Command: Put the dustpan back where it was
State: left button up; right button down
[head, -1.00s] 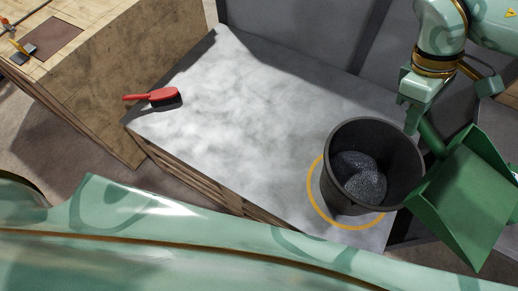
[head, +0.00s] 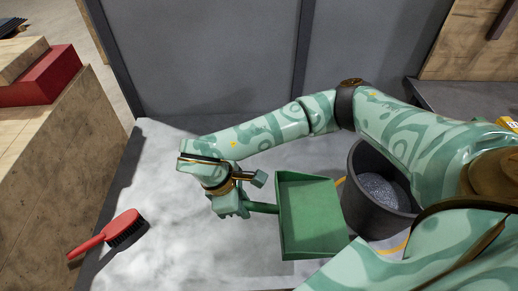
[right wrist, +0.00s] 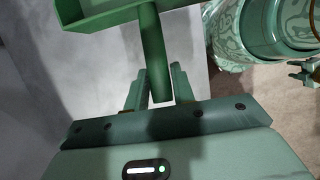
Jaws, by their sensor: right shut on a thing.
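The green dustpan (head: 312,215) is held by its handle in my right gripper (head: 240,208), over the middle of the pale table top (head: 190,240). The pan lies to the right of the gripper, its open tray facing up and looking empty. In the right wrist view the handle (right wrist: 152,55) stands between the two fingers (right wrist: 157,88), with part of the pan (right wrist: 110,12) at the top. I cannot tell whether the pan touches the table.
A red brush (head: 110,235) lies at the table's left edge. Grey panels (head: 220,60) rise behind. A wooden box with a red block (head: 50,78) stands left.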

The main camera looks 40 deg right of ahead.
notch_tip(320, 180, down, 9)
jog(key=s+a+b, duration=0.1)
jog(key=s+b, duration=0.1)
jog(key=s, duration=0.1)
jog(key=w+a+f+b, duration=0.1)
jog(key=w+f+b, duration=0.3)
jog(key=w+a+f+b, duration=0.1)
jog(key=w+f+b, duration=0.3)
jog(key=w+f, duration=0.1)
jog(key=w+a+f+b, duration=0.1)
jog(key=w+f+b, duration=0.3)
jog(key=w, duration=0.1)
jog(key=shift+a+f, duration=0.15)
jog(key=shift+a, duration=0.05)
jog(key=shift+r, duration=0.25)
jog(key=c, duration=1.2)
grip_release()
jog(key=shift+f, duration=0.15)
pick_arm(q)
jog(key=s+f, duration=0.3)
jog(key=f, duration=0.3)
jog(key=s+f+g, duration=0.1)
jog(key=s+f, duration=0.2)
jog(key=f, duration=0.4)
jog(key=shift+d+f+g, duration=0.15)
jog(key=shift+f+g, duration=0.05)
jog(key=shift+g, duration=0.1)
pick_arm(e)
jog(key=shift+o, duration=0.2)
